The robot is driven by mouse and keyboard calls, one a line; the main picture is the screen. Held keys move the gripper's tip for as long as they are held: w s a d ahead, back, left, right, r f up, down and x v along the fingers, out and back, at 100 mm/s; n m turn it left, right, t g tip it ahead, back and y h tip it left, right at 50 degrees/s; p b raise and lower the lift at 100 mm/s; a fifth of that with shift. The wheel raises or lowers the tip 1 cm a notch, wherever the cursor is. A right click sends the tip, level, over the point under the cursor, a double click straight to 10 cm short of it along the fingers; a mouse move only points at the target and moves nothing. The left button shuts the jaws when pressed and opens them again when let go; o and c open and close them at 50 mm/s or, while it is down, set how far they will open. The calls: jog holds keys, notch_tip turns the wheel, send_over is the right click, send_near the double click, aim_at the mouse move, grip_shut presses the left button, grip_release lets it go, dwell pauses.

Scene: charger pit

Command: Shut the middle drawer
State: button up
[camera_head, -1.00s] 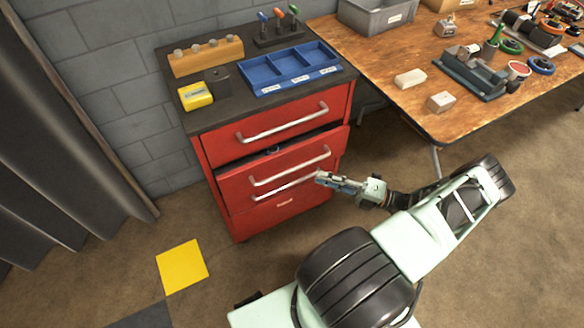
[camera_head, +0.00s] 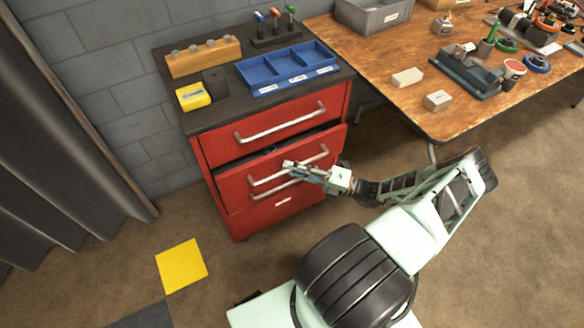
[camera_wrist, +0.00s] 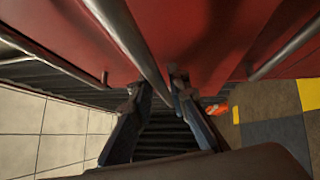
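The red middle drawer (camera_head: 236,184) of the cabinet stands partly open, with a dark gap (camera_head: 262,155) along its top edge. Its silver handle (camera_head: 262,182) runs across the front. My gripper (camera_head: 290,167) is in front of this drawer, overlapping the middle of the handle from the right. In the wrist view, my gripper (camera_wrist: 157,88) has its two dark fingers apart, with a metal handle bar (camera_wrist: 130,42) running down between the fingertips. Whether a finger touches the bar is unclear.
The top drawer (camera_head: 225,149) and bottom drawer (camera_head: 252,222) look shut. A blue tray (camera_head: 262,90), wooden block (camera_head: 190,65) and yellow box (camera_head: 193,97) sit on the cabinet. A cluttered wooden workbench (camera_head: 440,118) stands to the right. Floor in front is open.

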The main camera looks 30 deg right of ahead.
aim_at(290, 159)
grip_shut()
jog(key=w+b, duration=0.2)
jog(key=w, duration=0.2)
jog(key=shift+w+f, duration=0.1)
jog(key=shift+f, duration=0.1)
jog(key=shift+w+d+r, duration=0.1)
jog(key=shift+w+r, duration=0.15)
jog(key=shift+o, duration=0.8)
grip_release()
